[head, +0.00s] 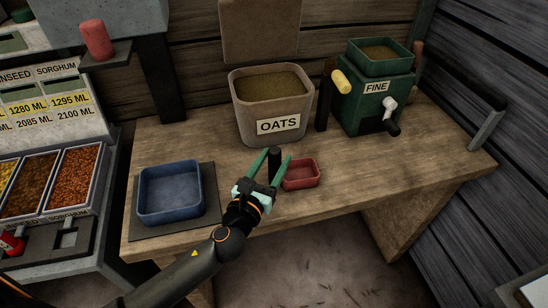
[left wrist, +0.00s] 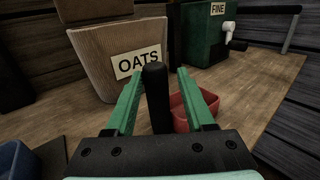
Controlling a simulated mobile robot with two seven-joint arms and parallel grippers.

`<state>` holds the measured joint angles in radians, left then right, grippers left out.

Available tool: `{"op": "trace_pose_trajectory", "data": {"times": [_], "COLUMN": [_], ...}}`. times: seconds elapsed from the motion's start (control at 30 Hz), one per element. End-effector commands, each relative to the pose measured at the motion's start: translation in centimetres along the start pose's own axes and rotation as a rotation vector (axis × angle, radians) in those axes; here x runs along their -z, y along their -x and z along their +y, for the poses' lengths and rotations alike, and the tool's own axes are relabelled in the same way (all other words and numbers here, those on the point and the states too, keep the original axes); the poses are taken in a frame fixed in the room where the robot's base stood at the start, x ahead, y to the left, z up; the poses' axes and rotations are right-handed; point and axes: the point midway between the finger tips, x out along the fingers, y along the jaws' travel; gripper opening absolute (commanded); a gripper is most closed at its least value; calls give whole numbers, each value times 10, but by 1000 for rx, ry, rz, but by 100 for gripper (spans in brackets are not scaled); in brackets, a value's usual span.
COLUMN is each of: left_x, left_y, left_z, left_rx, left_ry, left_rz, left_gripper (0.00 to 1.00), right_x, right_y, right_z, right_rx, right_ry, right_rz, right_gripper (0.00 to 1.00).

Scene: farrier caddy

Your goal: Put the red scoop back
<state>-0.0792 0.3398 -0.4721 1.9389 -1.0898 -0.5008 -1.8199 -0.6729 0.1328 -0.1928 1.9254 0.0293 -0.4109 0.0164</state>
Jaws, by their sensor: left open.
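The red scoop (head: 302,174) is a small open red tray on the wooden bench, in front of the oats bin. A black upright handle (head: 274,166) stands at its left side; the join is hidden. My left gripper (head: 276,155) is open, with its green fingers on either side of the handle. In the left wrist view the handle (left wrist: 156,95) rises between the open fingers (left wrist: 157,72), with no clear contact. The red tray (left wrist: 186,108) shows partly behind the right finger. My right gripper is not in view.
A blue tray (head: 170,191) sits on a dark mat (head: 209,188) at left. The oats bin (head: 245,117) and green "FINE" machine (head: 365,105) stand behind. Grain bins (head: 72,182) and a dark ledge with a square opening (head: 68,238) are far left. Bench right of the scoop is clear.

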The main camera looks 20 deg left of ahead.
Motion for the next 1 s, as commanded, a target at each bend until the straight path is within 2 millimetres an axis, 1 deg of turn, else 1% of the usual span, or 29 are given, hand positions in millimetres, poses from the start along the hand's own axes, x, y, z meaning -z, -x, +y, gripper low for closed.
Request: {"op": "trace_pose_trajectory", "data": {"times": [0.5,0.9,0.97,1.0], "left_x": [0,0,0,0], "left_y": [16,18,18,18], "left_z": [-4,-4,-4,-4], "left_rx": [2,1,1,1], "left_ry": [0,0,0,0], "left_rz": [1,0,0,0], "left_gripper": [53,53,59,64], "right_x": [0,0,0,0], "right_y": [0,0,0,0], "right_z": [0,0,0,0], "right_rx": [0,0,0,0], "right_ry": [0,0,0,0], "right_rz": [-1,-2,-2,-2], "right_gripper": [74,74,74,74]}}
